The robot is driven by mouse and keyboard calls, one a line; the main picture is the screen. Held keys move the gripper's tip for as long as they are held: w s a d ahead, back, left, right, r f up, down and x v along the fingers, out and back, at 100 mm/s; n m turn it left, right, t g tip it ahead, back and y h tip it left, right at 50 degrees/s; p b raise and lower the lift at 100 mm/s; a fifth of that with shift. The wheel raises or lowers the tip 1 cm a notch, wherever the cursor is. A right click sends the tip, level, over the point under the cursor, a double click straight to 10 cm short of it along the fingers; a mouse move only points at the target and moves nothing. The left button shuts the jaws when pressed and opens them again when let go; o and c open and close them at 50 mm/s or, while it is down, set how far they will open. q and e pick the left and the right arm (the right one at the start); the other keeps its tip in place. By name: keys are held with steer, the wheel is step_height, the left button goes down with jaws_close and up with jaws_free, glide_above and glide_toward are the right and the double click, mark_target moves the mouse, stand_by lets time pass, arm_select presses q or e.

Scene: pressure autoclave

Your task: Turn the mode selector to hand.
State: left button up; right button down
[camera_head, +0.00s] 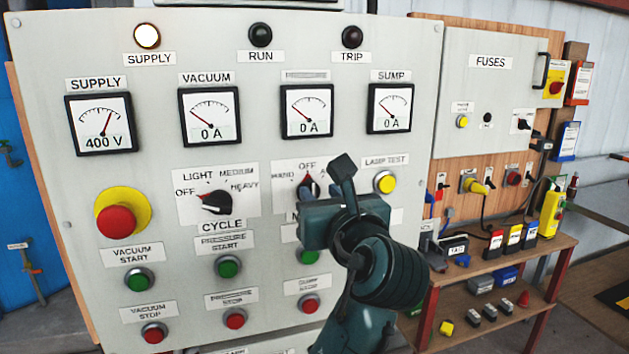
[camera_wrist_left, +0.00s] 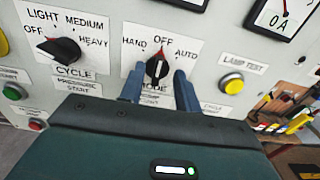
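The mode selector (camera_wrist_left: 156,69) is a black knob on a white plate marked HAND at left, OFF at top and AUTO at right. Its pointer appears to stand upward, towards OFF. In the head view the selector (camera_head: 309,188) is partly covered by my left gripper (camera_head: 327,178). In the left wrist view my left gripper (camera_wrist_left: 159,76) is open, with one blue-grey finger on each side of the knob. I cannot tell whether the fingers touch it. The MODE label is partly hidden behind the gripper. My right gripper is not in view.
The cycle selector (camera_head: 216,202) is left of the mode selector, its pointer towards OFF. The yellow lamp test button (camera_head: 385,182) is to the right. Green and red buttons sit below. A red emergency button (camera_head: 117,221) is at far left. A shelf (camera_head: 500,262) stands right.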

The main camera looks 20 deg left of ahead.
mark_target(313, 185)
arm_select(q)
steer(key=shift+x, duration=2.2)
steer(key=shift+c, duration=0.2)
jaws_close()
